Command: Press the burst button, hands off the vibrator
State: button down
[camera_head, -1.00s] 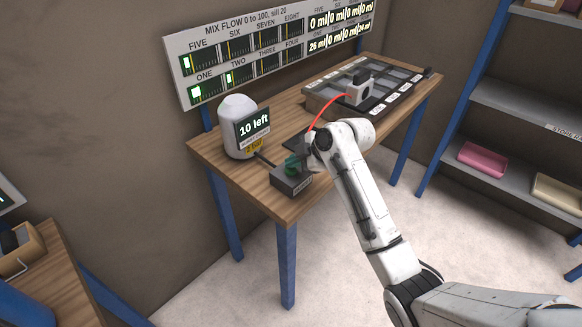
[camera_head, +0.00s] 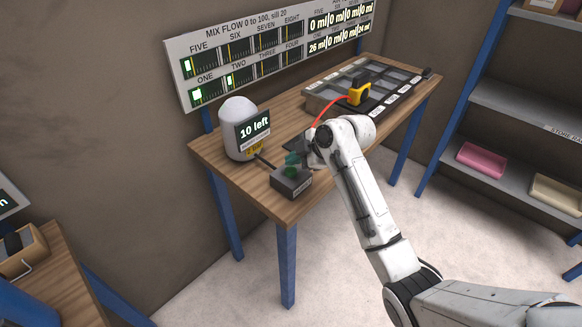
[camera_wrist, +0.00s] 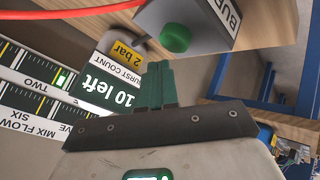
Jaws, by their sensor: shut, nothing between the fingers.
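The burst button (camera_wrist: 176,38) is a green round knob on a grey box (camera_head: 291,186) labelled "BUR…" in the wrist view. In the head view the box sits at the table's near corner. My gripper (camera_head: 292,159), with green fingers (camera_wrist: 158,84), is shut and empty. It is just above the button, and a gap shows between them in the wrist view. A yellow and black unit (camera_head: 359,92), seemingly the vibrator, stands on the grey compartmented tray (camera_head: 322,103), away from my gripper. A red hose (camera_head: 330,105) runs to it.
A white canister (camera_head: 238,126) with a "10 left" sign (camera_head: 253,127) stands left of the box. A flow display board (camera_head: 275,48) stands behind the table (camera_head: 226,165). Shelves (camera_head: 520,115) are at right. My forearm reaches over the table's front edge.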

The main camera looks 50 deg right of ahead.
aim_at(293, 171)
jog(key=shift+r+p, duration=1.9)
jog(key=shift+r, duration=0.65)
jog(key=shift+f, duration=0.1)
jog(key=s+a+f+m+g, duration=0.2)
jog(key=s+a+f+m, duration=0.1)
jog(key=s+a+f, duration=0.4)
jog(key=s+a+f+m+g, duration=0.2)
jog(key=s+a+f+m, duration=0.25)
jog(key=s+a, duration=0.45)
jog(key=s+f+m+g+h, duration=0.1)
jog(key=s+m+g, duration=0.1)
jog(key=s, duration=0.7)
jog(key=s+a+f+m+g+h, duration=0.1)
jog(key=s+m+g, duration=0.1)
jog(key=s, duration=0.7)
jog(key=shift+a+f+m, duration=0.2)
jog(key=shift+f+m, duration=0.2)
jog(key=shift+m, duration=0.15)
